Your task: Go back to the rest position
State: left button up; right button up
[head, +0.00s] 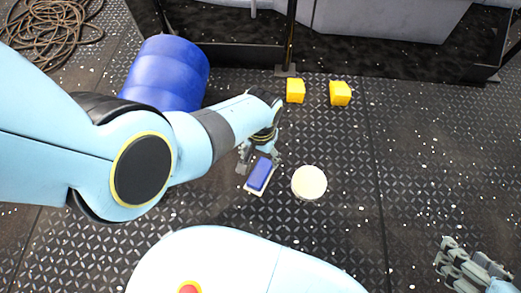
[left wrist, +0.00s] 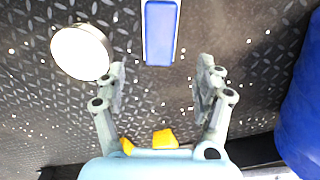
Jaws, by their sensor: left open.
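My left gripper (head: 258,153) is low over the deck, close to a blue block (head: 260,174) on a pale base. In the left wrist view the gripper (left wrist: 161,85) is open with nothing between its fingers. The blue block also shows there (left wrist: 160,32), beyond the fingertips. My right gripper (head: 472,268) is at the lower right edge of the head view, partly cut off. Its finger gap is too unclear to judge.
A round cream disc (head: 309,183) lies right of the blue block. Two yellow blocks (head: 295,90) (head: 341,93) sit farther back. A blue barrel (head: 168,72) stands behind my left arm. Coiled rope (head: 48,30) lies far left. The right-hand deck is clear.

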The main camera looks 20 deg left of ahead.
jog(key=shift+r+g, duration=0.25)
jog(key=shift+g, duration=0.05)
dwell(0.5)
